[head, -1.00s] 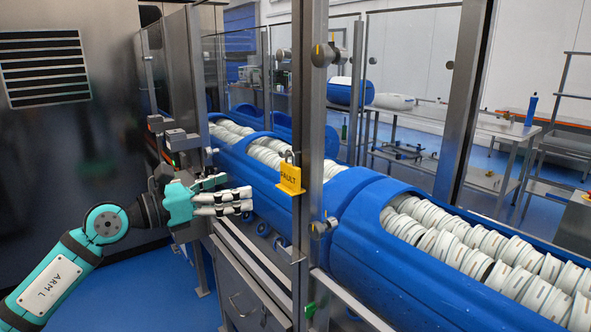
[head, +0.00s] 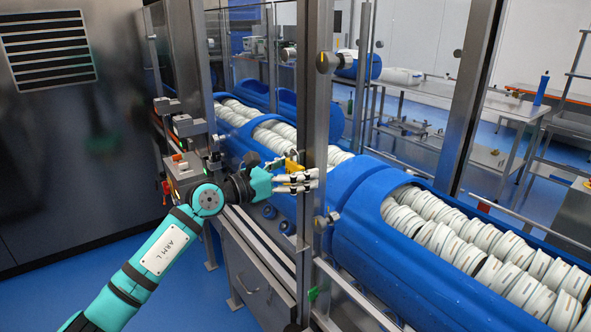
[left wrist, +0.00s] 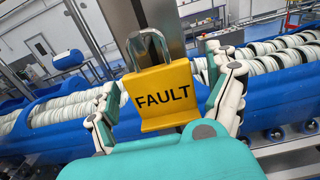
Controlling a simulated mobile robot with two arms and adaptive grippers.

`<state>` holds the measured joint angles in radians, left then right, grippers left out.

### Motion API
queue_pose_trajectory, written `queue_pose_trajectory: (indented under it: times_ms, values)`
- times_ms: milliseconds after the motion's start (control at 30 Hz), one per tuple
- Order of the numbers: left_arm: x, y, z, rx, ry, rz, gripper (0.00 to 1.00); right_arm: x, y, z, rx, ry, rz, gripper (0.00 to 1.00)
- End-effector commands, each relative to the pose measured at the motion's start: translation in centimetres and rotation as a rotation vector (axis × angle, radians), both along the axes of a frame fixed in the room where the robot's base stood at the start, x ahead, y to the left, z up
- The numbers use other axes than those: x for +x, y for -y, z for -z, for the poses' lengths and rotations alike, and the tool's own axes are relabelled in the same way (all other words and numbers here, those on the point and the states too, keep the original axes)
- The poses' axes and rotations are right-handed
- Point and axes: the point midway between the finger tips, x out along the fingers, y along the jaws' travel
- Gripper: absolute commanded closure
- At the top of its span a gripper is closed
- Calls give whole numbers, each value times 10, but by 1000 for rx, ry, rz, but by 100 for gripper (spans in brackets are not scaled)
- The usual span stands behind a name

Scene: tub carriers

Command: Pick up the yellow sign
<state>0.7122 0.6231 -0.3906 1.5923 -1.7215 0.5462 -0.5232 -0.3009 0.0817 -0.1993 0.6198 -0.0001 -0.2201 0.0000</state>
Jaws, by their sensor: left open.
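The yellow sign (left wrist: 165,97) reads FAULT in black and has a metal shackle at its top. It is in front of the steel post in the left wrist view. In the head view the sign (head: 292,165) is mostly hidden behind my left gripper (head: 305,181). In the left wrist view my left gripper (left wrist: 168,95) is open, with a finger on each side of the sign. I cannot tell whether the fingers touch it. My right gripper is not in view.
Blue tubs (head: 365,210) full of white round pieces run behind the post (head: 314,110). Glass panels and steel frames stand along them. A dark metal cabinet (head: 80,130) is at the left. A small control box (head: 185,170) stands beside my left arm.

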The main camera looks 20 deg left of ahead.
Motion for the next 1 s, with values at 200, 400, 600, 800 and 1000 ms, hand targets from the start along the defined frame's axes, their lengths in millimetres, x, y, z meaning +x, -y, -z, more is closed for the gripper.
queue_pose_trajectory:
  times_ms: [200,400,600,800,1000]
  values:
    - [1,1,1,1,1,-1,12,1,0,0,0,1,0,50]
    - [1,0,1,-1,1,-1,35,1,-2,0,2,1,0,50]
    - [1,0,0,-1,1,-1,61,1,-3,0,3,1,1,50]
    - [1,0,0,-1,1,-1,72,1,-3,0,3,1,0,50]
    - [1,0,-3,0,3,0,72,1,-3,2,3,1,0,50]
